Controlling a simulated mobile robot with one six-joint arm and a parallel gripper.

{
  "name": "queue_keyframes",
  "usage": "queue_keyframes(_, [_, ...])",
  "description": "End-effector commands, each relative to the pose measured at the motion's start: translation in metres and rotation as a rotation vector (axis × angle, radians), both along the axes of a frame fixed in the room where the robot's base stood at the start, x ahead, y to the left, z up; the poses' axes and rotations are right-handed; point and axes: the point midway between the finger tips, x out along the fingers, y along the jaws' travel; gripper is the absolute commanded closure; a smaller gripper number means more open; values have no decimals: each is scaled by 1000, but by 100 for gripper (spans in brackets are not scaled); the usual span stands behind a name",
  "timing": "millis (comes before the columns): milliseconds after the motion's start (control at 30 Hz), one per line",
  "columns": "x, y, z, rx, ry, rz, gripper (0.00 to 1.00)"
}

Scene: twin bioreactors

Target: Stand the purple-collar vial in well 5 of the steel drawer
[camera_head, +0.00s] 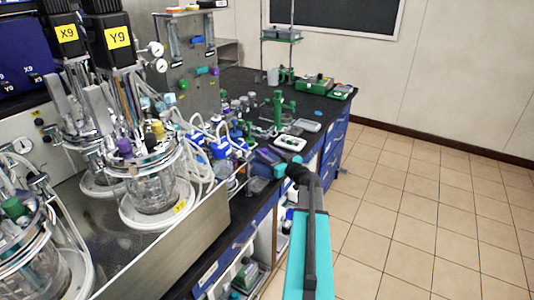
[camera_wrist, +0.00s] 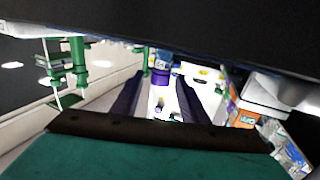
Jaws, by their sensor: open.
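My gripper (camera_head: 266,156) reaches over the right front edge of the black bench in the head view. In the wrist view its two dark purple fingers (camera_wrist: 159,84) stand apart, with a gap between them. A small item with a blue upper part and a purple band (camera_wrist: 160,75) shows beyond the fingertips, in line with the gap; it looks like the purple-collar vial, but I cannot be sure. It appears apart from both fingers. The steel drawer and well 5 cannot be made out in either view.
Glass bioreactor vessels (camera_head: 152,185) with tubing stand at left behind a steel tray wall (camera_head: 178,252). A green stand (camera_head: 278,110) and a white tray (camera_head: 290,143) are on the bench beyond my gripper. An orange-and-white box (camera_wrist: 243,107) is at right in the wrist view. The tiled floor (camera_head: 420,210) is clear.

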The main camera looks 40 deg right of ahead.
Motion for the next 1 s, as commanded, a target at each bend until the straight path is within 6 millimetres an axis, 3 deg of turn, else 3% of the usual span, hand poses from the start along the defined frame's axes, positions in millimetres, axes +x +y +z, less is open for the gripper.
queue_keyframes(200, [0,0,5,1,0,0,60])
queue_keyframes(1000, [-104,12,1,-1,0,-2,60])
